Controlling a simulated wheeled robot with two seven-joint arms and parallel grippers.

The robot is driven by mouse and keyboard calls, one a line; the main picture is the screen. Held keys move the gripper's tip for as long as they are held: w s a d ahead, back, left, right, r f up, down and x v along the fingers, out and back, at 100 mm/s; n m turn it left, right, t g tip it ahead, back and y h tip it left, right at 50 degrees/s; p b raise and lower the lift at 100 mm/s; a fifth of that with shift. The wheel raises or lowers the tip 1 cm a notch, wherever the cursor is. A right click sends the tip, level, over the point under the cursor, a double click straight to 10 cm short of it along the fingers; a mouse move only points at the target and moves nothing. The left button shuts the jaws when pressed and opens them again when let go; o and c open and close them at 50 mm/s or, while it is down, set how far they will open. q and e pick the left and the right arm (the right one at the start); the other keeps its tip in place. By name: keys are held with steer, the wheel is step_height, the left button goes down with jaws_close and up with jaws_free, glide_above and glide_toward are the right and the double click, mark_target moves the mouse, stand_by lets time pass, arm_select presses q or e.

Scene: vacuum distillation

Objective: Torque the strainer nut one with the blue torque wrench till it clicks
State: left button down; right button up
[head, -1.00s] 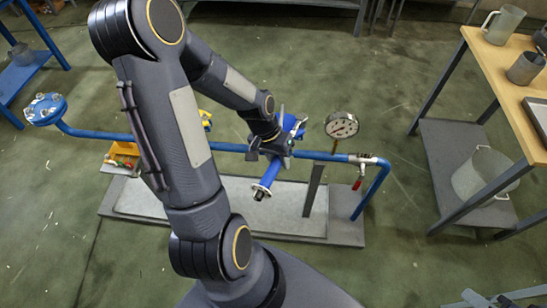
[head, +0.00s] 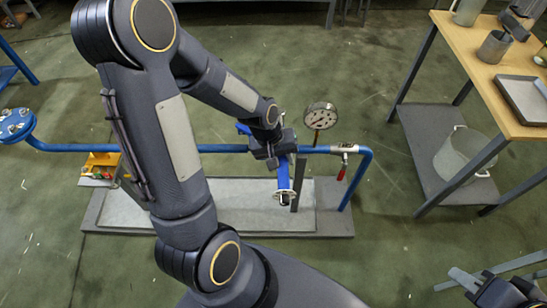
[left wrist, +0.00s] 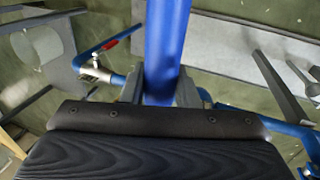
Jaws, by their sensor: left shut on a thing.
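The blue torque wrench (head: 284,172) is held by my left gripper (head: 273,152), which is shut on it near the blue pipe. Its lower end hangs in front of the pipe, over the grey base plate. In the left wrist view, the blue shaft (left wrist: 164,45) runs up between the grey fingers. A round blue flange with several nuts (head: 15,122), seemingly the strainer, is at the left edge, well away from the wrench. I cannot tell which is nut one. My right gripper (head: 490,285) seems to be at the lower right; its jaw state is unclear.
The blue pipe (head: 210,148) carries a pressure gauge (head: 320,117) and a red-handled valve (head: 343,160). A yellow tray (head: 103,160) lies near the pipe's left part. A wooden table (head: 455,48) with cups and a tray stands right, a bucket (head: 467,155) on its shelf.

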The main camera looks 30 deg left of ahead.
arm_select(q)
steer(key=w+d+n+t+y+p, duration=0.1)
steer(key=w+d+n+y+p, duration=0.1)
steer(key=w+d+n+p, duration=0.2)
steer(key=w+d+n, duration=0.3)
steer(key=w+n, duration=0.1)
steer(key=w, duration=0.2)
steer(key=shift+p, duration=0.35)
stand_by(0.4)
steer(key=shift+s+a+m+h+b, duration=0.15)
steer(key=shift+s+a+m+b, duration=0.2)
steer(key=shift+s, duration=0.35)
steer(key=shift+s+a+m+h+b, duration=0.15)
steer(key=shift+s+m+b, duration=0.25)
steer(key=shift+s, duration=0.3)
steer(key=shift+s, duration=0.1)
